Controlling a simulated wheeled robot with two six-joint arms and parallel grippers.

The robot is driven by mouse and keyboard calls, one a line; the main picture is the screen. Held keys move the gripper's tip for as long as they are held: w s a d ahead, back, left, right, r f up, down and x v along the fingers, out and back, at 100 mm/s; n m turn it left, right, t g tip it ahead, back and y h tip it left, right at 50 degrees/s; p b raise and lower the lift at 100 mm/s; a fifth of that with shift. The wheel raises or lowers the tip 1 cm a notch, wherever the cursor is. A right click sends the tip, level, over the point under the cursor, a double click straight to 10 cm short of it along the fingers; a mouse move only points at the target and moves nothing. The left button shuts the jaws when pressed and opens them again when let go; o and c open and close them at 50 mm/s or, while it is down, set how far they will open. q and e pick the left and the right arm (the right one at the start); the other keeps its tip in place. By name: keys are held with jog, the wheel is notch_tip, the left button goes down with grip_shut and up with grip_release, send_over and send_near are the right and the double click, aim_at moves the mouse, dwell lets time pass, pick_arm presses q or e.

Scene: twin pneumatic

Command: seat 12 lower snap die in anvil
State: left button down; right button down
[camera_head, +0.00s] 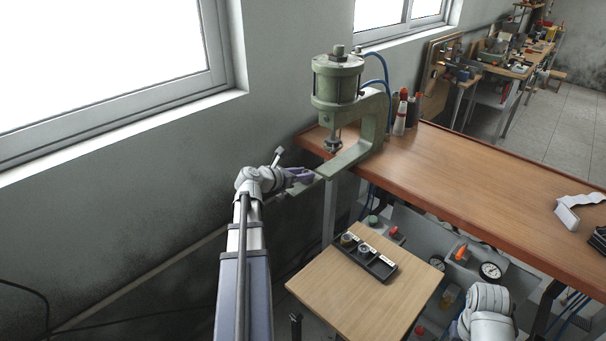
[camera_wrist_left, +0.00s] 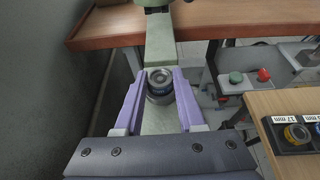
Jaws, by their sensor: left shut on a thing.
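My left gripper (camera_head: 300,175) is at the front end of the green pneumatic press's lower arm (camera_head: 345,160). Below the die is a wider grey round part, the anvil (camera_wrist_left: 160,98), on the green arm. The die looks upright and over the anvil; I cannot tell whether it is fully down in it. In the head view the gripper hides both. My right gripper is out of view.
A black tray (camera_head: 379,269) with labelled slots and other dies lies on a small wooden board (camera_head: 335,290). The press head (camera_head: 338,80) stands above its lower arm at the wooden bench's (camera_head: 460,180) left end. A wall is at left.

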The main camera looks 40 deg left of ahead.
pick_arm(q)
jog(key=shift+c, duration=2.1)
grip_release()
jog(key=p+v, duration=0.3)
jog(key=v, duration=0.3)
jog(key=shift+s+r, duration=0.2)
jog(key=shift+s, duration=0.15)
jog(key=shift+s+r, duration=0.1)
jog(key=shift+s, duration=0.4)
